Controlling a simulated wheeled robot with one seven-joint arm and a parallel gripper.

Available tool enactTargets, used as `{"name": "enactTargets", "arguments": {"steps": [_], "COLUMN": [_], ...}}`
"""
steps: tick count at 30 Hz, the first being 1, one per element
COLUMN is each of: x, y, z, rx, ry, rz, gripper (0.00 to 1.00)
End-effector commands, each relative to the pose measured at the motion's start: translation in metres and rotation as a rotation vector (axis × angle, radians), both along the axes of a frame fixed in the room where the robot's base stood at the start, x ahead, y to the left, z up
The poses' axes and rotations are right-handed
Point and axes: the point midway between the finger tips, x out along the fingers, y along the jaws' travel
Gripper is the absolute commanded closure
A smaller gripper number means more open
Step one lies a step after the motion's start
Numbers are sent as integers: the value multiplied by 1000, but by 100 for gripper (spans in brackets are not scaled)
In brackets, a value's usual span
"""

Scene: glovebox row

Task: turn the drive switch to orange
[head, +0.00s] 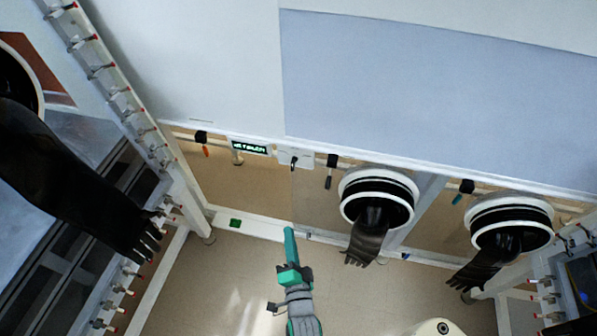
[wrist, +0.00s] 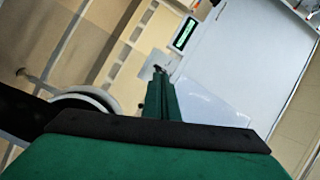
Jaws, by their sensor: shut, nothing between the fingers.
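A small white plate (head: 297,153) is on the rail below the large panels, with a black switch knob (head: 293,163) on it. It is probably the drive switch; no label or orange mark on it is readable. My gripper (head: 289,234) is shut and empty, its green fingers pointing up toward the plate from below. In the wrist view the fingertips (wrist: 158,82) appear just below a small dark knob (wrist: 157,69) and hide part of what lies behind. I cannot tell whether they touch it.
A display with green text (head: 250,147) is left of the plate. Hanging handles are orange-tipped (head: 205,150), black (head: 329,178) and teal-tipped (head: 459,197). Black gloves hang from white ports (head: 377,176) at right, and another glove (head: 75,190) reaches in at left.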

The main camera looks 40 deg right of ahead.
Motion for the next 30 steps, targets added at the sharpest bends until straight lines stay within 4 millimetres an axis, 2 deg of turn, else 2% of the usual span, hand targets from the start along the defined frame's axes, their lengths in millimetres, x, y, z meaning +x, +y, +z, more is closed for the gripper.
{"name": "enactTargets", "arguments": {"steps": [1,3,6,9,12,19,30], "x": [13,25,38,46,50,64,115], "y": [-24,-50,-81,-103,-115,-128,-163], "z": [5,9,16,21,24,26,26], "rx": [52,127,213,272,305,319,317], "ry": [-47,-105,-175,-226,-254,-267,-264], "rz": [-36,-72,-112,-137,-150,-154,-153], "gripper": [100,100,100,100,100,100,100]}}
